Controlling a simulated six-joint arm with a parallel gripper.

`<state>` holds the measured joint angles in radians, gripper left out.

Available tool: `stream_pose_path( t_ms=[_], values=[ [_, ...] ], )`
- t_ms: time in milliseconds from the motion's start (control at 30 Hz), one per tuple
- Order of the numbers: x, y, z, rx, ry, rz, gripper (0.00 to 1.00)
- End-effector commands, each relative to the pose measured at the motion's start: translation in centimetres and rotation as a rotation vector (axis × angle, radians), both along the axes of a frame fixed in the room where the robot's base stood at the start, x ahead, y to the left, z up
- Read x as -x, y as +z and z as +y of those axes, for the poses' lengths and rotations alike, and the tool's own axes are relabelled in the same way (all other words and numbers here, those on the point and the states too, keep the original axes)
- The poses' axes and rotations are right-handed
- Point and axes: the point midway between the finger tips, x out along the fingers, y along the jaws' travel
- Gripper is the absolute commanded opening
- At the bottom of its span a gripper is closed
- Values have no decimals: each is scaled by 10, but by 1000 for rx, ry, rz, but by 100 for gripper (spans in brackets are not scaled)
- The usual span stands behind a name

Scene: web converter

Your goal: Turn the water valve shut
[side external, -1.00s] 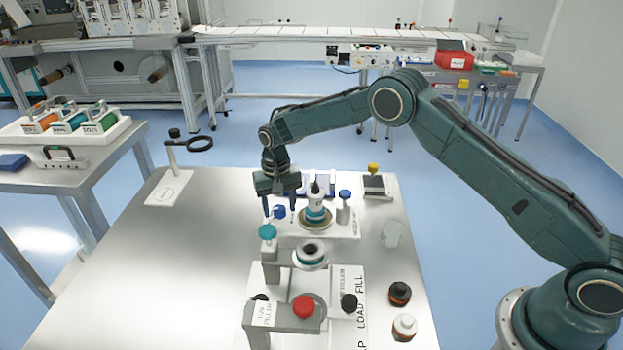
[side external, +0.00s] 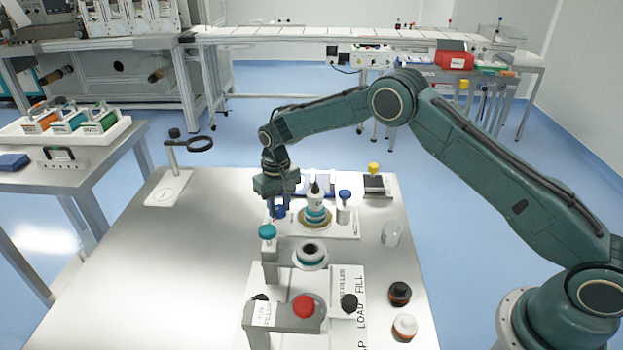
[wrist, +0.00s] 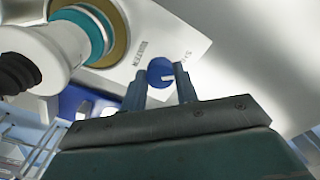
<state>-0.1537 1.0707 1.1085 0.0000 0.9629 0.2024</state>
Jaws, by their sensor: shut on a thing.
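The blue valve knob (wrist: 160,72) sits between my gripper's two fingers (wrist: 158,85) in the wrist view, at the edge of a white plate (wrist: 150,30). In the side view the knob (side external: 280,211) shows just below my gripper (side external: 276,207), at the left of the white plate. My gripper points down and is shut on the knob. A white bottle with teal rings and a dark nozzle (side external: 315,200) stands upright on the plate beside the knob.
A teal-capped post (side external: 267,232) stands close in front of my gripper. A red button (side external: 303,306), black knobs and a blue-topped post (side external: 345,196) stand nearby. A clear cup (side external: 391,234) is at right. The table's left side is clear, apart from a ring stand (side external: 172,160).

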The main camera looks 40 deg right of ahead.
Motion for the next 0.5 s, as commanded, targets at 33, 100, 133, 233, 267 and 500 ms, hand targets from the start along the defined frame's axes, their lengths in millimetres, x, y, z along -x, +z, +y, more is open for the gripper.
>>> stream_pose_path(
  t_ms=[33, 100, 133, 233, 267, 500],
  values=[
    [0, 1, 0, 0, 23, -1, 7],
    [0, 1, 0, 0, 48, -1, 7],
    [0, 1, 0, 0, 56, -1, 7],
    [0, 1, 0, 0, 66, -1, 7],
    [0, 1, 0, 0, 67, -1, 7],
    [0, 1, 0, 0, 66, -1, 38]
  ],
)
